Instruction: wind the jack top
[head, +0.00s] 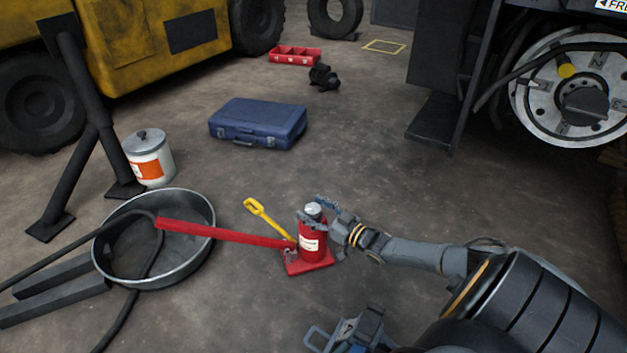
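The red bottle jack (312,243) stands upright on its red base plate on the floor. Its grey round top (313,209) shows between the fingers of my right gripper (315,212). One finger lies behind the top and the other in front, just above the jack's red body. The fingers are apart around the top; whether they press on it I cannot tell. A long red handle (225,233) reaches left from the jack's base. Part of my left gripper (335,338) shows at the bottom edge, apart from the jack; its finger opening is unclear.
The handle's far end lies over a round metal pan (204,205) with a black hose. A blue case (258,122) and a white bucket (150,158) stand farther back.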

